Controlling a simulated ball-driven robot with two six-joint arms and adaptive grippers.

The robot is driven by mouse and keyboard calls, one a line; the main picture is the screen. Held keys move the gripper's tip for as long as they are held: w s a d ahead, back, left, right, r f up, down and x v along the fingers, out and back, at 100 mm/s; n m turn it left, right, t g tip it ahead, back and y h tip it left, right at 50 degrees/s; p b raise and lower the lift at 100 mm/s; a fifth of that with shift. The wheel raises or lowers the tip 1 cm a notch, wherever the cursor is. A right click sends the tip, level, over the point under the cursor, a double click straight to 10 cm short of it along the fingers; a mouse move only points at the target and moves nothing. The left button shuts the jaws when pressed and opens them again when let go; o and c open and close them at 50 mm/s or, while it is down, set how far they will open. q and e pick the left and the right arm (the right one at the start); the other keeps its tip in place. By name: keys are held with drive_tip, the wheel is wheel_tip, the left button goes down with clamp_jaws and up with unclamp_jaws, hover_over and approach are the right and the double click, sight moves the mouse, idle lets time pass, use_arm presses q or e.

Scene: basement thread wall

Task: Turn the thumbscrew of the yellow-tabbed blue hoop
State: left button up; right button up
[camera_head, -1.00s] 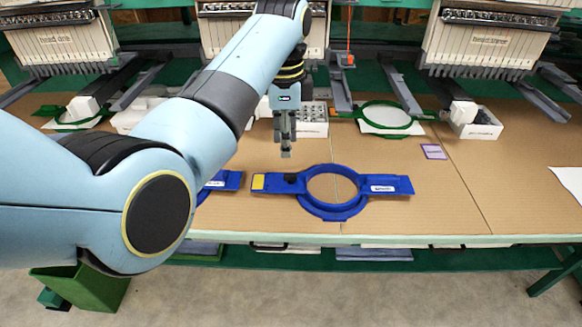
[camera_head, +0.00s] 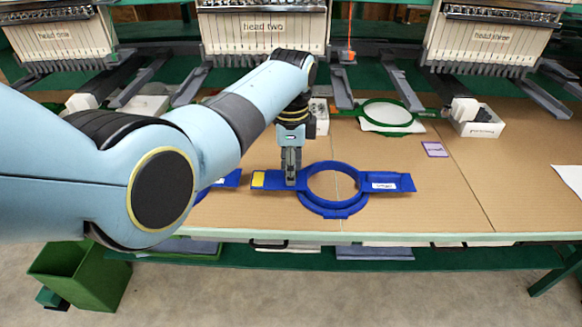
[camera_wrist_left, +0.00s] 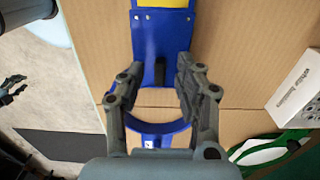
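The blue hoop (camera_head: 335,211) with a yellow tab (camera_head: 258,179) lies flat on the brown tabletop near its front edge. Its yellow tab shows at the top of the left wrist view (camera_wrist_left: 175,3). The dark thumbscrew (camera_wrist_left: 160,73) stands between the tab and the ring. My left gripper (camera_head: 291,183) points down over it. In the left wrist view my left gripper (camera_wrist_left: 160,68) is open, one finger on each side of the thumbscrew, with gaps visible. In the head view the fingers hide the thumbscrew. A dark gripper, apparently my right (camera_wrist_left: 14,90), is at the left edge of the wrist view.
Another blue hoop (camera_head: 228,180) lies to the left, partly hidden by my arm. A green hoop (camera_head: 388,115), white boxes (camera_head: 478,122) and a purple card (camera_head: 435,149) lie farther back. The table right of the blue hoop is mostly clear.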

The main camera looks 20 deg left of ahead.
use_arm(q)
clamp_jaws()
idle(0.3)
